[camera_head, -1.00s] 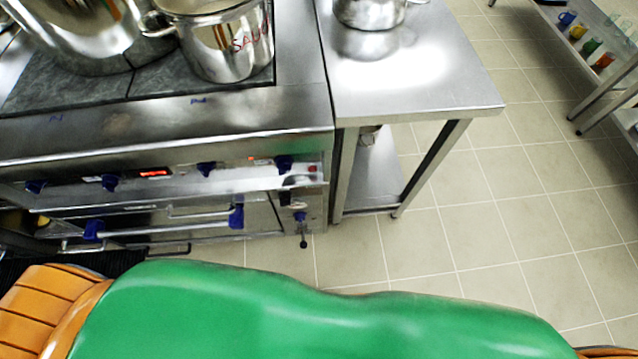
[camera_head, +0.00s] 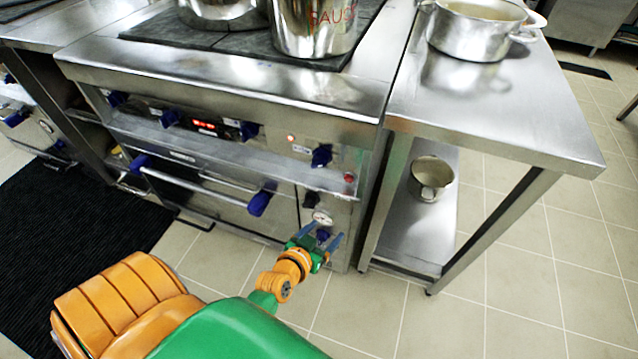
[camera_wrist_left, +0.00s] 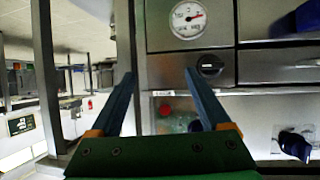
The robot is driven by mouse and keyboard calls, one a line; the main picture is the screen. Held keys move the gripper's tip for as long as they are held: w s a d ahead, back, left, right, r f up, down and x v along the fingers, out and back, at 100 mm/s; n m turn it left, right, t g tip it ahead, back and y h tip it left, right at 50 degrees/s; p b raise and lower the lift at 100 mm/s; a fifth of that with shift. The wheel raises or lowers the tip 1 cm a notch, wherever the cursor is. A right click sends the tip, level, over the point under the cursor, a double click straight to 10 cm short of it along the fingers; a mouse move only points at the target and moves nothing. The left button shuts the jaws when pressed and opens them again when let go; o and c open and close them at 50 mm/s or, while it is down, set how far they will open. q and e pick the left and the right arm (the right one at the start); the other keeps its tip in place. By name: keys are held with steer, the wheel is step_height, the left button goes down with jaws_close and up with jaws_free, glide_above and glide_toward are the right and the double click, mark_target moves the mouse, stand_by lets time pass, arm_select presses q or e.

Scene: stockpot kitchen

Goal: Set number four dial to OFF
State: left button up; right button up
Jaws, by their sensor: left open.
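The stove's front panel has a row of blue dials; the rightmost dial (camera_head: 321,155) appears to be number four, though I cannot read its label or setting. It also seems to be the blue dial at the lower right of the left wrist view (camera_wrist_left: 295,143). My left gripper (camera_head: 324,233) is open and empty, low in front of the oven's right panel, below that dial and apart from it. Its two fingers also show in the left wrist view (camera_wrist_left: 158,75), pointing toward the panel. My right gripper is out of view.
A red button (camera_head: 349,177), a black knob (camera_head: 311,199) and a gauge (camera_head: 322,217) sit on the panel under the dial. An oven handle (camera_head: 200,188) sticks out at the left. A steel table (camera_head: 490,115) with a pot (camera_head: 470,30) stands at the right.

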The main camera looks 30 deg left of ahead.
mark_target(317, 167)
arm_select(q)
steer(key=w+a+r+n+t+y+b, duration=0.25)
steer(key=a+r+t+y+b, duration=0.3)
steer(key=r, duration=0.55)
steer(key=shift+m+g+h, duration=0.35)
steer(key=shift+m+h, duration=0.1)
steer(key=shift+h, duration=0.5)
steer(key=x, duration=0.7)
steer(key=shift+s+a, duration=0.1)
steer(key=shift+a, duration=0.3)
jaws_close()
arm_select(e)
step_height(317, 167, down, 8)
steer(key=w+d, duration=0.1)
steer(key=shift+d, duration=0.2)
arm_select(q)
steer(key=shift+r, duration=0.1)
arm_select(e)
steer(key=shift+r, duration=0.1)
